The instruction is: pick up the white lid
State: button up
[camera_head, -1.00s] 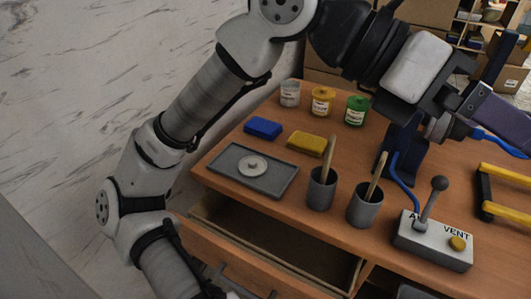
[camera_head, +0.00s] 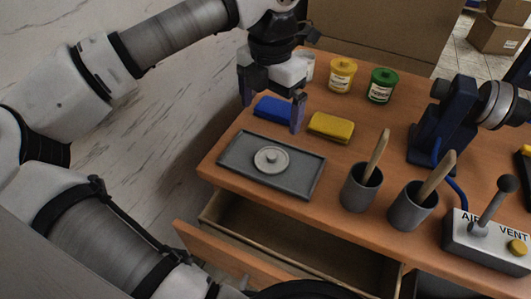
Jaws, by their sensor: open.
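The white lid (camera_head: 271,160) is a pale, round disc with a small knob on top. It lies flat on the grey rectangular tray (camera_head: 301,184), near the tray's middle. My gripper (camera_head: 272,108) is open and empty, its dark fingers pointing down. In the picture it shows just above the lid, in front of part of the blue sponge (camera_head: 278,110). It is apart from the lid, and its exact height over the table is hard to tell.
A yellow sponge (camera_head: 331,127) lies right of the blue one. Yellow (camera_head: 341,75) and green (camera_head: 382,86) jars stand behind; a pale jar (camera_head: 309,68) is partly hidden. Two grey cups (camera_head: 360,190) (camera_head: 408,208) hold sticks, right of the tray. An open drawer (camera_head: 290,252) juts out below.

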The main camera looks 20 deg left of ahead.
send_over(273, 155)
jog(key=f, duration=0.7)
jog(key=shift+s+a+p, duration=0.2)
jog(key=shift+a+p, duration=0.05)
jog(key=shift+p, duration=0.1)
jog(key=shift+w+d+f+p, duration=0.1)
jog(key=shift+f+p, duration=0.35)
jog(key=shift+f, duration=0.95)
jog(key=shift+w+d+f+p, duration=0.1)
jog(key=shift+f+p, duration=0.3)
jog(key=shift+f, duration=0.95)
jog(key=c, duration=1)
